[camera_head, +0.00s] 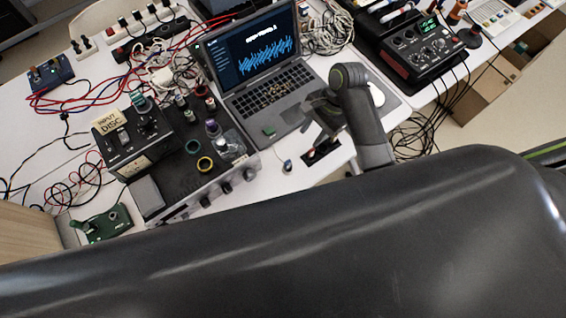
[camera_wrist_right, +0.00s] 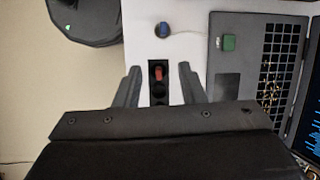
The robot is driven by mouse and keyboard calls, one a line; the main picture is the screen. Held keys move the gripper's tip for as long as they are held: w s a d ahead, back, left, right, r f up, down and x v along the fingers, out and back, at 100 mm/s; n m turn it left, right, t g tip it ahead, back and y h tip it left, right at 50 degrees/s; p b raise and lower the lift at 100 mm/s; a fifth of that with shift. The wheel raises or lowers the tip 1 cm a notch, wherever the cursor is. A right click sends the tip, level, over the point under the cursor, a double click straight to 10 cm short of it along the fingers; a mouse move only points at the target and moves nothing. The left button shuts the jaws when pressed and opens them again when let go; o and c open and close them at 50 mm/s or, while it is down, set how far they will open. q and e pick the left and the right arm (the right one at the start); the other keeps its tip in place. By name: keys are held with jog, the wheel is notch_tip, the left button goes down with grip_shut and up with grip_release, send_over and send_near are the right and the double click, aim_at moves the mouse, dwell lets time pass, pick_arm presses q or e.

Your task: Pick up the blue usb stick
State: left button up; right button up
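A small blue thing (camera_head: 287,165) lies on the white table just in front of the laptop; it may be the blue usb stick, but it is too small to tell. In the right wrist view a dark blue rounded thing (camera_wrist_right: 162,29) lies on the white surface, beyond the fingertips. My right gripper (camera_wrist_right: 158,70) is open, its two fingers spread with nothing held. Between and below them is a narrow black strip with a red part (camera_wrist_right: 158,74). In the head view my right gripper (camera_head: 311,132) is above the table by the laptop's right front corner. My left gripper is not in view.
An open laptop (camera_head: 270,95) with a small green item (camera_head: 269,132) stands behind the blue thing. A black device with knobs and coloured rings (camera_head: 195,150) stands left. A mixer-like unit (camera_head: 420,45) and cables lie right. Bare table shows around the blue thing.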

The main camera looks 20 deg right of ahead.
notch_tip(320, 180, up, 3)
jog(key=a, duration=0.2)
jog(key=b, duration=0.2)
send_over(288, 161)
jog(key=d, duration=0.1)
jog(key=shift+m+g, duration=0.3)
jog(key=shift+m, duration=0.1)
notch_tip(288, 161, down, 10)
jog(key=shift+s+d+f, duration=0.1)
jog(key=shift+f, duration=0.15)
jog(key=shift+w+d+p+x, duration=0.1)
jog(key=shift+w+x, duration=0.05)
jog(key=shift+x, duration=0.8)
jog(key=shift+w+d+p+x, duration=0.1)
jog(key=shift+x, duration=0.9)
jog(key=shift+w+d+p+x, duration=0.1)
jog(key=shift+w+x, duration=0.05)
jog(key=shift+x, duration=0.8)
jog(key=shift+f, duration=0.15)
grip_shut()
